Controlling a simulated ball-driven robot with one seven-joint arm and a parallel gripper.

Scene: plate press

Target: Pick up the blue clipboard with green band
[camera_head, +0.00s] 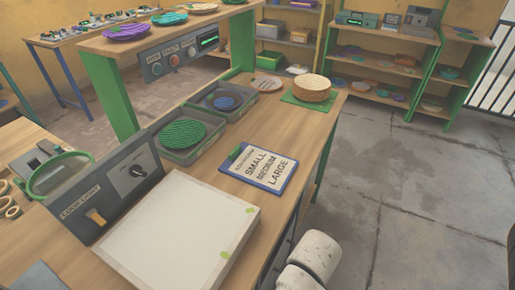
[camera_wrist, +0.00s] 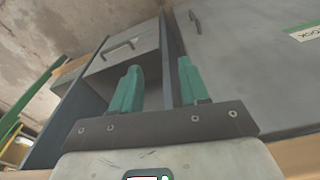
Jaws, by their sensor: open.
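The blue clipboard (camera_head: 284,183) lies flat on the wooden bench near its right edge in the head view. It holds a white sheet reading SMALL, MEDIUM, LARGE and has a green band or clip at its upper left. My gripper (camera_wrist: 158,88) shows in the wrist view with two teal fingers apart and nothing between them. It faces grey cabinet fronts, and the clipboard is not in that view. In the head view, white rounded parts of my arm show low at the bench's right side, below the clipboard; the fingers are not seen there.
A white light panel (camera_head: 180,235) with a control box (camera_head: 105,190) fills the near bench. Grey trays hold a green disc (camera_head: 183,134) and a blue disc (camera_head: 223,103). The floor to the right is clear.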

